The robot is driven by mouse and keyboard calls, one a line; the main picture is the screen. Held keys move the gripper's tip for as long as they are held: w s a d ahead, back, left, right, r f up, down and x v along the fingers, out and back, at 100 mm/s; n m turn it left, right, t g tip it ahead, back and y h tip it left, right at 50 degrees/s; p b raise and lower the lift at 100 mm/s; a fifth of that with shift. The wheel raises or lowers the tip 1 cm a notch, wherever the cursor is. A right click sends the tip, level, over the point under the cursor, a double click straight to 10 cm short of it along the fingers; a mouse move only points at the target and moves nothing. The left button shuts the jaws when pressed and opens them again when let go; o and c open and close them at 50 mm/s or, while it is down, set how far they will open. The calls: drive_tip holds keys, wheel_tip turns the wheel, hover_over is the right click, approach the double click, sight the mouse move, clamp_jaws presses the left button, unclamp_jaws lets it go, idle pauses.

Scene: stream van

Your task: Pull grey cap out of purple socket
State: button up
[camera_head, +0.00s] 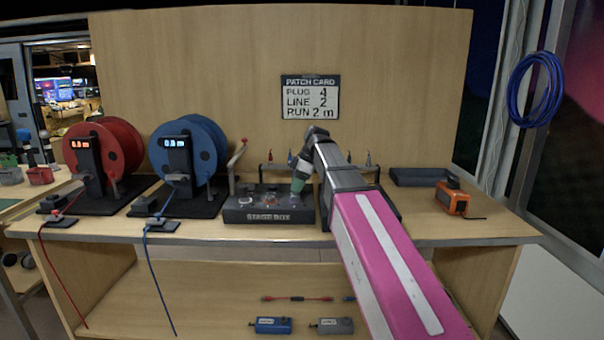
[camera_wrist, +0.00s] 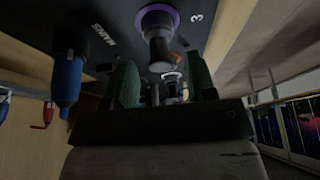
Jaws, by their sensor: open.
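In the wrist view, the grey cap (camera_wrist: 159,50) sits in the purple socket (camera_wrist: 150,9), which shows as a purple ring around its base. The cap points out from the dark panel towards my gripper. My gripper (camera_wrist: 161,72) is open, with one green finger to the left and one to the right of the cap's line. The cap's end shows just beyond the gap; I cannot tell whether the fingers touch it. In the head view, my gripper (camera_head: 298,185) is tilted down over the stage box (camera_head: 262,217). The cap and purple socket cannot be made out there.
A blue plug (camera_wrist: 67,78) hangs from the panel left of my gripper in the wrist view. In the head view, red (camera_head: 128,145) and blue (camera_head: 215,150) cable reels stand left of the stage box. An orange device (camera_head: 452,198) stands at the right.

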drive_tip(key=shift+x, duration=1.05)
clamp_jaws()
